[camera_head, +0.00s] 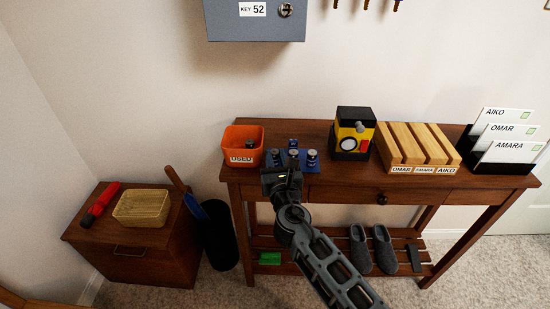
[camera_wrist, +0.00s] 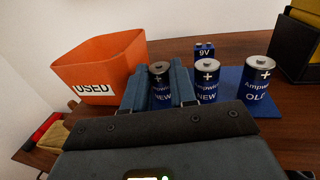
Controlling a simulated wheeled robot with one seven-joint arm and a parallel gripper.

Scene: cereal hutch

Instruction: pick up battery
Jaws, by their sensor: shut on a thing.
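My gripper (camera_head: 283,172) is over the front edge of the console table. In the wrist view it (camera_wrist: 160,92) is shut around a dark blue battery (camera_wrist: 161,85) marked NEW, a finger on each side. Right beside it on the blue mat (camera_wrist: 233,78) stand another battery marked NEW (camera_wrist: 207,82) and one marked OLD (camera_wrist: 257,79). A small 9V battery (camera_wrist: 204,50) is behind them.
An orange bin (camera_head: 243,146) labelled USED stands left of the mat, with something dark inside. A yellow and black device (camera_head: 353,134), a slotted wooden rack (camera_head: 417,146) and a card holder (camera_head: 500,150) stand to the right. A grey key box (camera_head: 255,22) hangs above.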

